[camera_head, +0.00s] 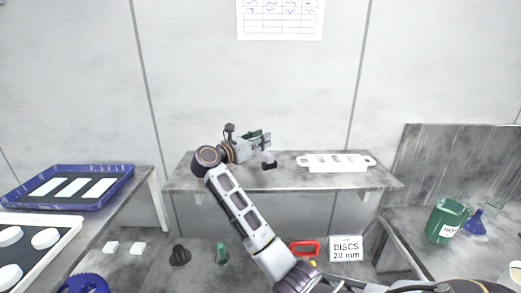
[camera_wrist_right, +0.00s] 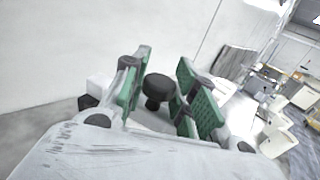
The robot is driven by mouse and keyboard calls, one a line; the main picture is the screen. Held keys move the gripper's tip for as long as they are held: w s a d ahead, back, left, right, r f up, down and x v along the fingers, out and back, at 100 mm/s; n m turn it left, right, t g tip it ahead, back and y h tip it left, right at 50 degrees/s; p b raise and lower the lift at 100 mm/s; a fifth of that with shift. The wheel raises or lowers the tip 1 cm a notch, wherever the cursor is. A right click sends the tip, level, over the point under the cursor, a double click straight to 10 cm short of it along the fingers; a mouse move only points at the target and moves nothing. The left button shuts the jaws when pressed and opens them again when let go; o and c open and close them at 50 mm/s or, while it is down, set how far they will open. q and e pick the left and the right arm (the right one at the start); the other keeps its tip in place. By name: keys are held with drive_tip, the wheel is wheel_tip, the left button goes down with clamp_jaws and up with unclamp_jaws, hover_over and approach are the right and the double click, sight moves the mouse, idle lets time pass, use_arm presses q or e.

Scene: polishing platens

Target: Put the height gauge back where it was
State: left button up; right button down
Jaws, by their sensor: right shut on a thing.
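My right gripper (camera_head: 260,143) is over the back shelf, left of its middle, pointing right. In the right wrist view its two green-padded fingers (camera_wrist_right: 166,92) stand on either side of a black round-headed piece, which I take to be the height gauge (camera_wrist_right: 158,88). The gripper is shut on it. The lower part of the gauge is hidden in that view. In the head view the gripper covers most of it, and I cannot tell whether it touches the shelf. My left gripper is not in view.
The back shelf (camera_head: 300,181) carries a white slotted rack (camera_head: 336,168) at right. Below are a red-framed item (camera_head: 304,247) and a "DISCS 20 mm" sign (camera_head: 346,249). A blue tray (camera_head: 67,205) is at left. A green container (camera_head: 446,221) and blue funnel (camera_head: 475,223) stand at right.

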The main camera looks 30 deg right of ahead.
drive_tip(key=shift+f+p, duration=0.45)
drive_tip(key=shift+f, duration=1.4)
drive_tip(key=shift+f, duration=0.15)
drive_tip(key=c, duration=1.1)
unclamp_jaws()
drive_tip(key=shift+b+v, duration=0.95)
drive_tip(key=shift+v, duration=1.55)
drive_tip(key=shift+b+v, duration=1.05)
drive_tip(key=shift+v, duration=2.5)
